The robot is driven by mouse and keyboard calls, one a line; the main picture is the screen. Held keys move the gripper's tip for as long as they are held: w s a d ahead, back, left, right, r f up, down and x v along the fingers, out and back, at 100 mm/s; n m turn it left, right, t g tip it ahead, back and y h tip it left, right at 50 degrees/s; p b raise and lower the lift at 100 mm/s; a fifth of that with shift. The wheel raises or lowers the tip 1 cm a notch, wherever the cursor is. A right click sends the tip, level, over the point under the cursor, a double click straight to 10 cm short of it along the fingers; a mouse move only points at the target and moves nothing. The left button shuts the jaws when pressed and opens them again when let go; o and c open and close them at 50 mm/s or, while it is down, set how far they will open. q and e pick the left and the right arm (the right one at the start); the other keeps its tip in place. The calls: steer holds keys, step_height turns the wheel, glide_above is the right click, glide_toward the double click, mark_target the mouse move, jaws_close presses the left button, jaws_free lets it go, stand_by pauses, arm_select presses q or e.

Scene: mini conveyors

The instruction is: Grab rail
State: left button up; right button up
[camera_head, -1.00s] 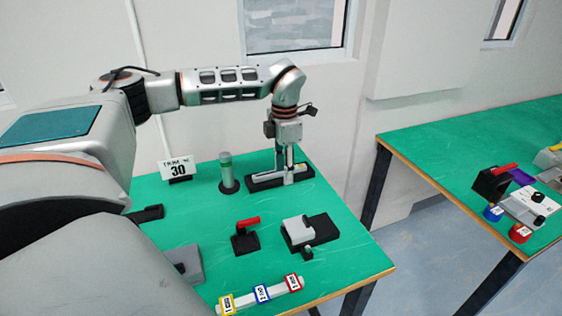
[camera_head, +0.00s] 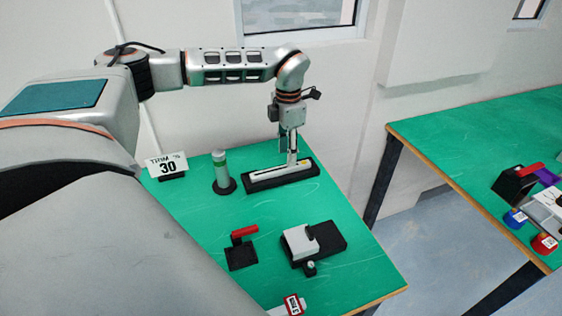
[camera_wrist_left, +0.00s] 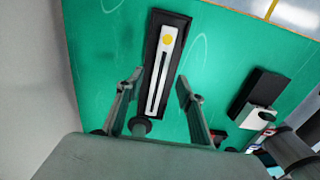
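The rail is a pale bar (camera_wrist_left: 161,78) with a dark slot and a yellow dot at one end. It lies in a long black holder (camera_head: 255,185) at the back of the near green table; the holder also shows in the left wrist view (camera_wrist_left: 152,28). My left gripper (camera_head: 292,160) points down over the holder. In the left wrist view my left gripper (camera_wrist_left: 158,79) is open, with one finger on each side of the rail and nothing held. The exact gap between fingertips and rail is hard to tell. My right gripper is not in view.
A grey-green cylinder (camera_head: 221,171) on a black base stands left of the holder, beside a sign (camera_head: 167,166) reading 30. Nearer are a red-handled device (camera_head: 242,252) and a black block with a white piece (camera_head: 300,239). Another green table (camera_head: 470,145) stands at right.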

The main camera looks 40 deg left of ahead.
mark_target(281, 171)
arm_select(q)
step_height(281, 171, down, 5)
steer(key=shift+s+r, duration=0.1)
steer(key=shift+r, duration=0.1)
jaws_close()
steer(key=shift+r, duration=0.15)
